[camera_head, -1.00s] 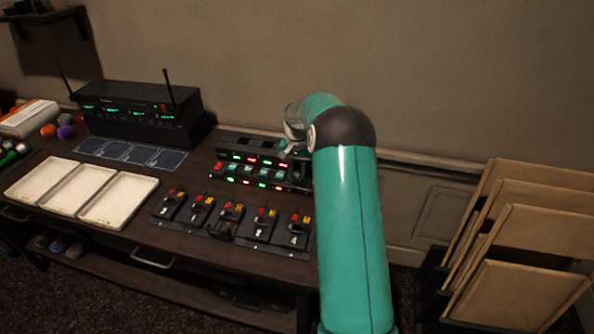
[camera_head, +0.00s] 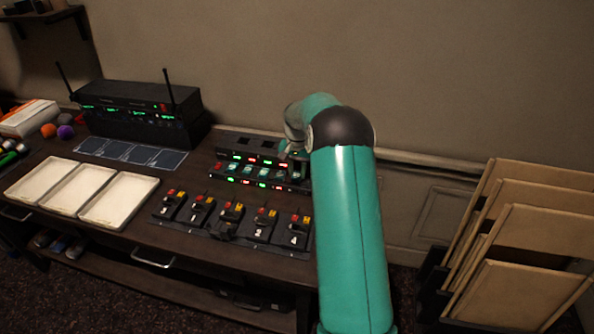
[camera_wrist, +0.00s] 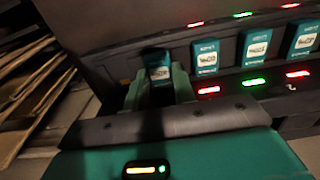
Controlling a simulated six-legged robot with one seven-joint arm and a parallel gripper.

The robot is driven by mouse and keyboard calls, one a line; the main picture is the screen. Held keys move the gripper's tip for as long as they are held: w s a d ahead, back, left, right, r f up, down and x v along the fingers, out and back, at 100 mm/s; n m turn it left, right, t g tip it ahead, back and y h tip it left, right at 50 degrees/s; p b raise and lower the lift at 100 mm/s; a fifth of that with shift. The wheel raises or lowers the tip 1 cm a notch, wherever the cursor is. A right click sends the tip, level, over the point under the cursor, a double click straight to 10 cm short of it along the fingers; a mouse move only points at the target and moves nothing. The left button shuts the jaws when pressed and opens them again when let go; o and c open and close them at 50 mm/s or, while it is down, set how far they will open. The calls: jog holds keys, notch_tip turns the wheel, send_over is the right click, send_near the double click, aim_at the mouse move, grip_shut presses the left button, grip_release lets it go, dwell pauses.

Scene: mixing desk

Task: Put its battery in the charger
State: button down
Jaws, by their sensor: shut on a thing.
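The charger (camera_head: 232,182) is a dark unit on the desk with bays and red and green lights. Several teal batteries with white labels sit in it; one battery in a bay (camera_wrist: 257,45) shows in the wrist view. My gripper (camera_wrist: 158,84) is shut on a teal battery (camera_wrist: 159,66), at the end of the charger's row, left of the seated batteries. The held battery's far end and the bay around it are hidden, so I cannot tell how deep it sits. In the head view my gripper (camera_head: 291,156) is partly hidden by my arm at the charger's right end.
Several black packs (camera_head: 264,224) with red and yellow tops stand in front of the charger. White trays (camera_head: 118,200) and a black receiver rack (camera_head: 140,115) with antennas are to the left. Brown panels (camera_head: 530,240) stand on the floor at right.

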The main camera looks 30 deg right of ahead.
jog(key=shift+f, duration=0.45)
dwell(0.3)
jog(key=c, duration=0.7)
grip_release()
jog(key=shift+o, duration=0.2)
jog(key=shift+a, duration=0.1)
jog(key=shift+r, duration=0.15)
jog(key=shift+r, duration=3.35)
jog(key=shift+s, duration=0.1)
